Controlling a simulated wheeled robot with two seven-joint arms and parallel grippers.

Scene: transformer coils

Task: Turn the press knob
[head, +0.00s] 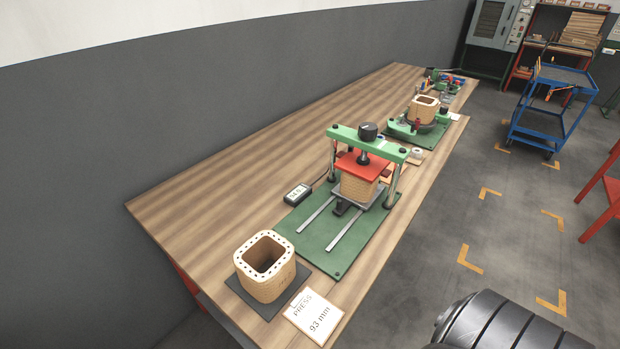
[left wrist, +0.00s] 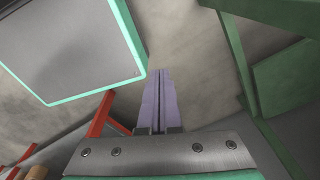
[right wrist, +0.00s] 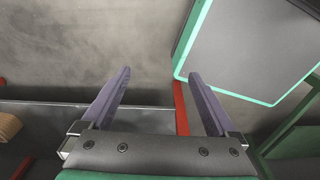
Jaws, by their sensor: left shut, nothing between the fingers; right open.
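The press stands on the wooden bench in the head view, with a green base (head: 335,238), a green top beam (head: 352,139) and a black press knob (head: 367,130) on top. A red plate (head: 361,164) under the beam sits on a tan coil (head: 358,187). My left gripper (left wrist: 158,100) shows in the left wrist view with its fingers together and nothing between them. My right gripper (right wrist: 158,98) shows in the right wrist view with its fingers wide apart and empty. Neither gripper shows in the head view, and the knob is not in the wrist views.
A tan coil (head: 266,266) stands on a dark pad at the bench's near end, beside a "PRESS 93 mm" card (head: 314,316). A small readout (head: 297,194) lies left of the press. Another green fixture (head: 415,133) stands behind. The bench's left side (head: 215,200) is clear.

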